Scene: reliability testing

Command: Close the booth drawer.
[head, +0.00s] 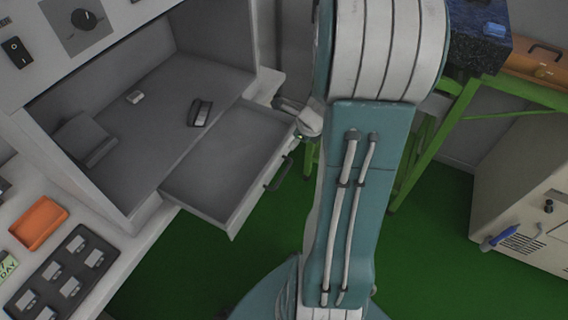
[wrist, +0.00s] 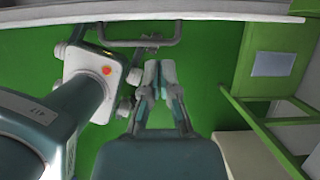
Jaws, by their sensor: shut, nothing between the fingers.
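The booth drawer (head: 235,150) is pulled out of the grey booth (head: 150,210) in the head view, and its inside looks empty. Its dark bar handle (head: 279,173) is on the front face. In the wrist view the drawer front (wrist: 200,12) runs along the top edge, with the handle (wrist: 150,42) below it. My gripper (wrist: 159,68) is shut and empty, with its fingertips close to the handle. I cannot tell whether they touch it. In the head view my arm hides most of the gripper.
Inside the booth lie a small dark device (head: 200,112) and a small white block (head: 134,97). An orange tray (head: 38,222) and a black switch panel (head: 62,275) sit at left. A green-framed table (head: 425,150) and a beige cabinet (head: 525,200) stand at right.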

